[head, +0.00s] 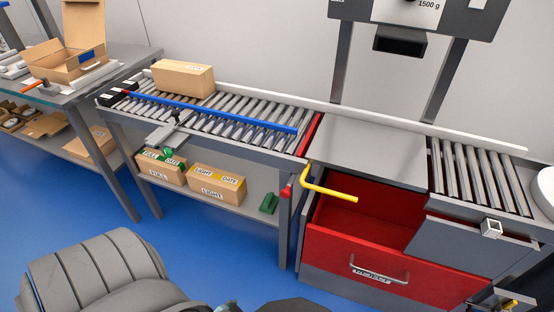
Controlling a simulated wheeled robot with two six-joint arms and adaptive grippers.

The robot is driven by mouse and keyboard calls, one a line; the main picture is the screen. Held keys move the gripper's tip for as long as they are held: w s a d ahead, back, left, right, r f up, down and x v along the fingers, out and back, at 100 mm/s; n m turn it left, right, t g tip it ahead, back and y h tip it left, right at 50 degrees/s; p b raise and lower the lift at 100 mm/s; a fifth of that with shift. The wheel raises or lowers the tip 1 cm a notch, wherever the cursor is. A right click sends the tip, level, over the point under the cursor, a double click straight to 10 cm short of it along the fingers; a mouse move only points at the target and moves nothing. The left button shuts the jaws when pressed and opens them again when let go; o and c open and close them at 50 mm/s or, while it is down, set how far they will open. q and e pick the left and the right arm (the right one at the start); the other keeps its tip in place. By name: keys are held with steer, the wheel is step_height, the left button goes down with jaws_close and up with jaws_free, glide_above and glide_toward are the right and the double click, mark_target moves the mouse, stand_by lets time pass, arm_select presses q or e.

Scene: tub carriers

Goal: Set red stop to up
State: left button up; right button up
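A red strip (310,134), which looks like the red stop, lies across the right end of the roller conveyor (210,137). I cannot tell clearly whether it is raised or lowered. A red knob (286,192) sits below that end, by the conveyor's leg. A yellow bent handle (328,190) stands just right of the knob, in front of the red drawer. Neither of my grippers can be made out in the head view.
A cardboard box (183,78) sits on the rollers behind a long blue bar (220,113). Labelled cartons (217,186) stand on the shelf below. The red drawer (360,262) is open under the grey top (365,147). Blue floor lies in front.

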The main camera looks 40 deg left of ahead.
arm_select(q)
steer(key=w+a+r+t+y+b, duration=0.1)
steer(key=w+a+r+t+b, duration=0.15)
steer(key=w+b, duration=0.45)
steer(key=n+t+y+b, duration=0.3)
steer(key=n+t+b, duration=0.1)
steer(key=t+b, duration=0.5)
glide_toward(284, 195)
steer(key=shift+t, duration=0.35)
steer(key=x, duration=0.3)
steer(key=p+x, duration=0.1)
steer(key=x, duration=0.6)
steer(key=shift+f, duration=0.4)
steer(key=shift+w+a, duration=0.1)
steer(key=shift+w, duration=0.2)
arm_select(e)
steer(key=w+f+t, duration=0.1)
steer(key=w+f, duration=0.3)
steer(key=f, duration=0.3)
steer(key=w+f, duration=0.4)
steer(key=f, duration=0.4)
steer(key=shift+a+t, duration=0.25)
steer(key=shift+t, duration=0.15)
arm_select(q)
jaws_close()
